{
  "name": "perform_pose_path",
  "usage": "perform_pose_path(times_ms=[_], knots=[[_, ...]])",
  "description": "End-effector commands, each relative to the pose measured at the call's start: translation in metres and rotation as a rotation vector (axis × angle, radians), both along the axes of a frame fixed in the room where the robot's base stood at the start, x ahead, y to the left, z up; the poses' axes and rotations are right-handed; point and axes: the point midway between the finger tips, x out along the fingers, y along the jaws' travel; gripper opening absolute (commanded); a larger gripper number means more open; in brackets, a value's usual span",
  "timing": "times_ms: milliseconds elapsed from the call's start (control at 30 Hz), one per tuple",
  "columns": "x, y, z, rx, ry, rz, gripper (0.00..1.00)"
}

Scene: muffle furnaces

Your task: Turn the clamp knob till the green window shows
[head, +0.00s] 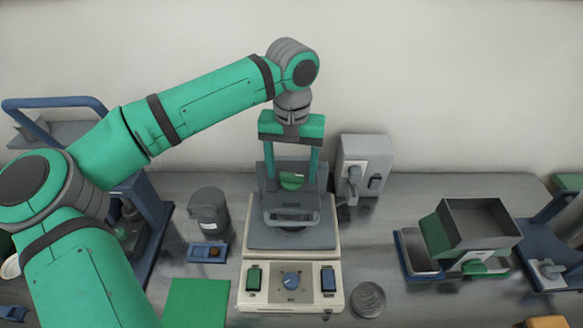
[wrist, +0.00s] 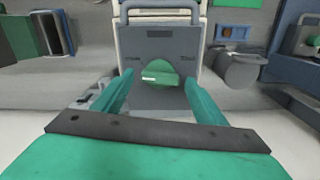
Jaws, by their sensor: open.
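A green knob (head: 291,181) with a pale line across it sits on the grey upright face (wrist: 143,96) of the machine at the centre. I take it as the clamp knob; it also shows in the wrist view (wrist: 160,73). My gripper (head: 292,170) is open. In the wrist view its two green fingers (wrist: 160,79) stand either side of the knob, with gaps visible, so I see no grip. A dark narrow strip (wrist: 173,33) lies on the face beyond the knob. It shows no green. Small marks beside the knob are unreadable.
The machine's cream base (head: 260,304) carries a blue dial (head: 291,281) and two switches. A grey jar (head: 208,210) stands left and a grey switch box (head: 364,165) behind right. A hopper device (head: 470,230) stands further right. A metal dish (head: 367,298) lies by the base.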

Motion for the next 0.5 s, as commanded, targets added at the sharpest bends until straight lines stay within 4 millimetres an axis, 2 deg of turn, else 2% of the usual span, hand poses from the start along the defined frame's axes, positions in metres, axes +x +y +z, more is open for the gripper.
perform_pose_path(times_ms=[167, 500], knots=[[0.001, 0.0, 0.014, 0.002, -0.002, 0.001, 0.66], [0.001, 0.0, 0.075, 0.002, -0.002, 0.001, 0.66]])
